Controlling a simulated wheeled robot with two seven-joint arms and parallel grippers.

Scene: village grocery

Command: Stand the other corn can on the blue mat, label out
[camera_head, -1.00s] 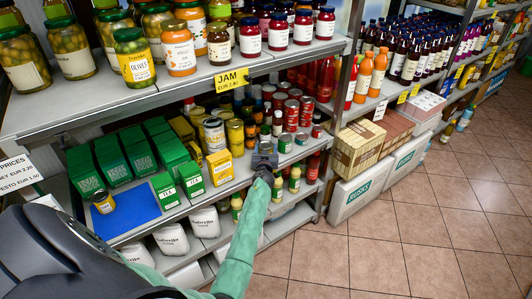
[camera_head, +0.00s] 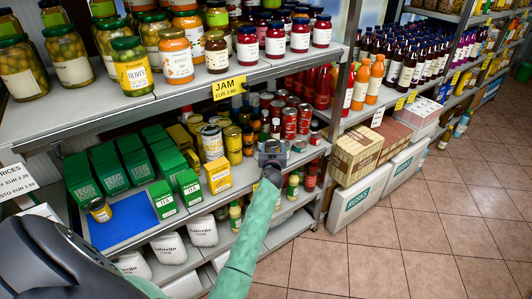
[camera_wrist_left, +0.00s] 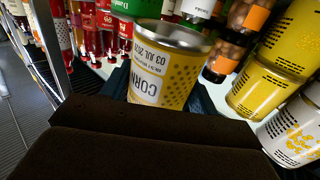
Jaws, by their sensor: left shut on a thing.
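The blue mat (camera_head: 128,222) lies on the middle shelf at the left. One small can with a yellow and dark label (camera_head: 100,210) stands at its left back edge. My left gripper (camera_head: 272,150) is at the shelf's front, well right of the mat and the tea boxes. In the left wrist view it is shut on a yellow-and-white corn can (camera_wrist_left: 170,65). The can's "CORN" lettering and a date appear inverted there. In the head view I cannot make out the held can, which the gripper hides. My right gripper is not in view.
Green tea boxes (camera_head: 188,187) and a yellow box (camera_head: 218,173) stand between mat and gripper. Cans and red jars (camera_head: 290,122) crowd behind the gripper. The upper shelf (camera_head: 160,105) overhangs, with olive jars and a jam sign (camera_head: 228,88).

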